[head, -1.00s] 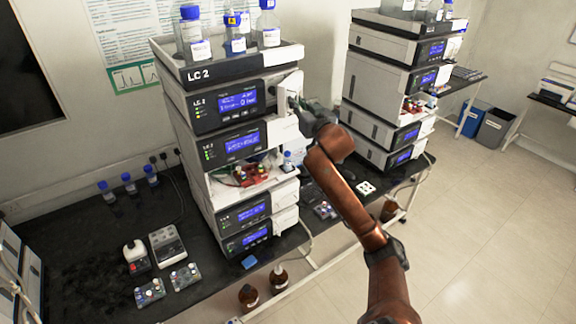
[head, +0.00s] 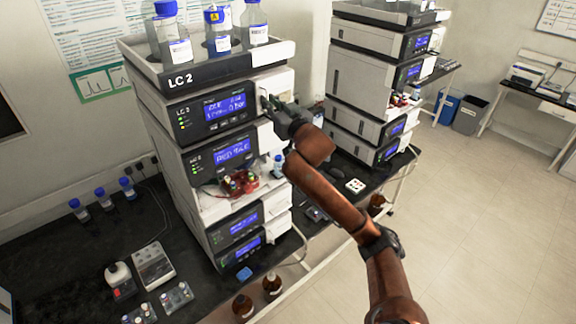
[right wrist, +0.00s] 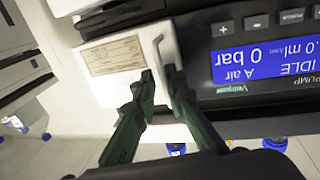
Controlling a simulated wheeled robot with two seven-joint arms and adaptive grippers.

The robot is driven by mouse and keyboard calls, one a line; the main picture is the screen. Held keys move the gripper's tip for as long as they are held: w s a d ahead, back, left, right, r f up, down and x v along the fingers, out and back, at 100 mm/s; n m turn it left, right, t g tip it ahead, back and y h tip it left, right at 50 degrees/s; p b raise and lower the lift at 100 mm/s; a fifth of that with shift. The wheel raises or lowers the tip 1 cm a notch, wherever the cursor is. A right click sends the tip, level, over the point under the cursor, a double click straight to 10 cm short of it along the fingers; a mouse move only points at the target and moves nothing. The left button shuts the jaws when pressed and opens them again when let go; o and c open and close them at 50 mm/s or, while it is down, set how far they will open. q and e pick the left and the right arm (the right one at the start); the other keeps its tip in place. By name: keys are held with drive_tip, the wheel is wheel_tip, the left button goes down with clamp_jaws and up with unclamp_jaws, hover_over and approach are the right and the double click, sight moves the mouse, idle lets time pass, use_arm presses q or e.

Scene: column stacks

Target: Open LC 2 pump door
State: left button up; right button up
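The LC 2 pump (head: 213,113) is the module under the LC 2 bottle tray, with a lit blue display (head: 226,105). Its white door (head: 278,84) lies right of the display and looks shut. My left gripper is not in view.
Bottles with blue caps (head: 218,38) stand in the tray (head: 200,72) above the pump. A second module stack (head: 360,85) stands behind to the right. Brown bottles (head: 272,284) stand below the black bench (head: 85,255). Open floor (head: 480,220) lies at right.

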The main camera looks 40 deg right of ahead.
drive_tip(key=s+a+b, duration=0.2)
drive_tip(key=s, duration=0.6)
drive_tip(key=w+d+f+g+b, duration=0.1)
drive_tip(key=w+d+f+g, duration=0.1)
drive_tip(key=f, duration=1.2)
drive_tip(key=w+d+f+g+b, duration=0.1)
drive_tip(key=w+d+f, duration=0.3)
drive_tip(key=f, duration=0.9)
drive_tip(key=shift+w+f+g, duration=0.4)
drive_tip(key=shift+w, duration=0.2)
